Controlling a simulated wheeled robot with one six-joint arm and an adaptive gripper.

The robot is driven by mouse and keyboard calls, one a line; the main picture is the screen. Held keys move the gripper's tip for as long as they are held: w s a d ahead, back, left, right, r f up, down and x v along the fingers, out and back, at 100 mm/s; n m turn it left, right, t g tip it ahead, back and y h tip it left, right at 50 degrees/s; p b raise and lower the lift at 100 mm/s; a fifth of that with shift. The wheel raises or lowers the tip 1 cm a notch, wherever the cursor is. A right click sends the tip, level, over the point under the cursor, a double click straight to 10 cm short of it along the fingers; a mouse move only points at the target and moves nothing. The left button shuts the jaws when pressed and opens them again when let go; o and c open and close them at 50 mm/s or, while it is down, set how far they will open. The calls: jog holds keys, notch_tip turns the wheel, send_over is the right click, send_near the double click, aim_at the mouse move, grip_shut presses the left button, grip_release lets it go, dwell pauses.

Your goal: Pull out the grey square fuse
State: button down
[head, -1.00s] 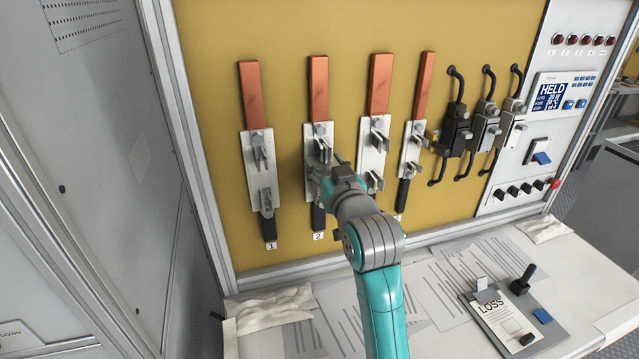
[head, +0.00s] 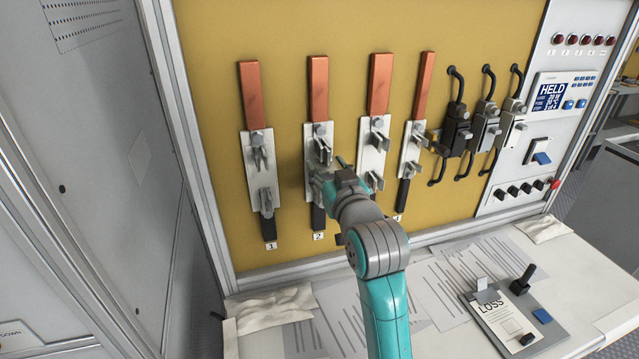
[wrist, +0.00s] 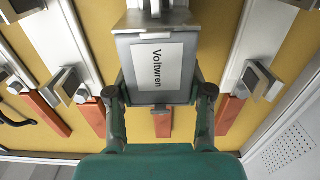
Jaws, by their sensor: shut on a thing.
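My gripper (wrist: 158,96) is shut on a grey square fuse (wrist: 126,52) with a white label reading "Voltwren". In the wrist view one finger lies along each side of it. A metal clip (wrist: 158,18) shows at its top edge there; I cannot tell whether the fuse is still seated in it. In the head view my gripper (head: 330,180) is in front of the lower part of mount 2 (head: 318,130), and hides most of the fuse. The upper clip of mount 2 shows above it.
Mount 1 (head: 257,180) stands to the left, with further metal mounts (head: 378,135) to the right, all with copper bars above. Several block units with black cables (head: 457,130) are farther right. A table (head: 440,325) with papers lies below the yellow board.

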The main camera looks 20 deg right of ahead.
aim_at(331, 174)
jog(key=shift+s, duration=2.3)
